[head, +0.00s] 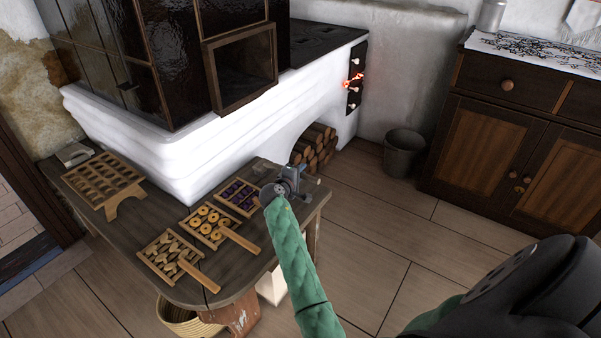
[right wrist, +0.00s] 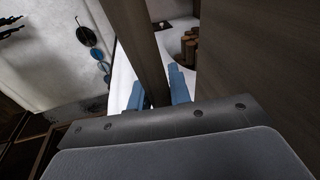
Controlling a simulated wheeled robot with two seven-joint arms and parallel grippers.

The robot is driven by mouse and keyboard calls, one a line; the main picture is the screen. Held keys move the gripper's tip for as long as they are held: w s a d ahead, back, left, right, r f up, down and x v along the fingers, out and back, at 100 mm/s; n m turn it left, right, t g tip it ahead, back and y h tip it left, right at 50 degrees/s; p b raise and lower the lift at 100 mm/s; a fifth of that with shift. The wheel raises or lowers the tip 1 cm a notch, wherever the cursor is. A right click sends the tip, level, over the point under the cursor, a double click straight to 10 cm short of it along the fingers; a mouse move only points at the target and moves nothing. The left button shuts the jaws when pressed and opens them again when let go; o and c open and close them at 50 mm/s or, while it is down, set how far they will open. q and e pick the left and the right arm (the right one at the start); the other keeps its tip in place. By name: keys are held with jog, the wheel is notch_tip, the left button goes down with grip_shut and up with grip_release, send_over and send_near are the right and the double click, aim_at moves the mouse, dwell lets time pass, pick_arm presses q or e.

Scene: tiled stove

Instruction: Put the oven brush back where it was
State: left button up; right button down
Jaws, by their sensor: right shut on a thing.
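My right gripper (head: 299,184) is over the right end of the wooden bench, in front of the stove. In the right wrist view my right gripper (right wrist: 158,95) has its blue fingers shut on a long brown wooden shaft (right wrist: 143,45). The shaft looks like the handle of the oven brush. It runs up out of the picture, and no bristle end shows. In the head view the shaft cannot be made out. A dark board with pale pegs (head: 355,91) is on the white stove's side, with something red-orange on it. My left gripper is not in view.
The bench (head: 235,268) carries a moulded wooden tray (head: 100,180) and several small trays of pieces (head: 210,222). Firewood (head: 315,148) fills the stove's arch. A grey bucket (head: 404,152) and a cabinet (head: 500,135) stand right. The floor between bench and cabinet is clear.

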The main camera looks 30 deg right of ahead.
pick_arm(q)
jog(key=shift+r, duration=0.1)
pick_arm(e)
jog(key=shift+f, duration=0.1)
dwell(0.4)
jog(key=c, duration=1.2)
grip_release()
jog(key=shift+f, duration=0.1)
jog(key=shift+s+a, duration=0.2)
jog(key=shift+a, duration=0.15)
jog(key=v, duration=0.6)
jog(key=shift+s+a+p, duration=0.3)
jog(key=shift+a, duration=0.05)
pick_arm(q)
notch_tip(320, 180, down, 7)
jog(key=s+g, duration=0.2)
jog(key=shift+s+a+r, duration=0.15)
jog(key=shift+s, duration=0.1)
pick_arm(e)
jog(key=shift+r, duration=0.25)
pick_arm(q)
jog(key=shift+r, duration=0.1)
